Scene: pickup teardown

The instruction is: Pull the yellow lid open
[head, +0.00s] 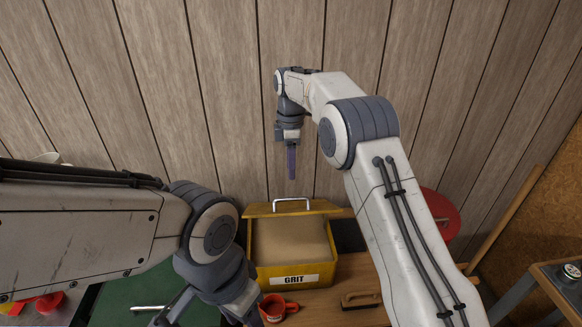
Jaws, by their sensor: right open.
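The yellow box (289,281) with a "GRIT" label sits on the wooden bench, and its tan contents show. Its yellow lid (262,210) is raised at the back edge and seen at a steep angle, with a silver bar handle (292,200) on it. My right gripper (291,174) is open, points down above the handle, and looks apart from it and empty. Its fingers are seen side-on. My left gripper (246,312) is low in the picture, in front of the box and beside a red cup; its fingertips are not clear.
The red cup (277,307) and a wooden-backed brush (361,299) lie in front of the box. A red disc (440,214) stands behind my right arm. A green mat (125,297) lies at left. The plank wall (230,90) rises close behind the box.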

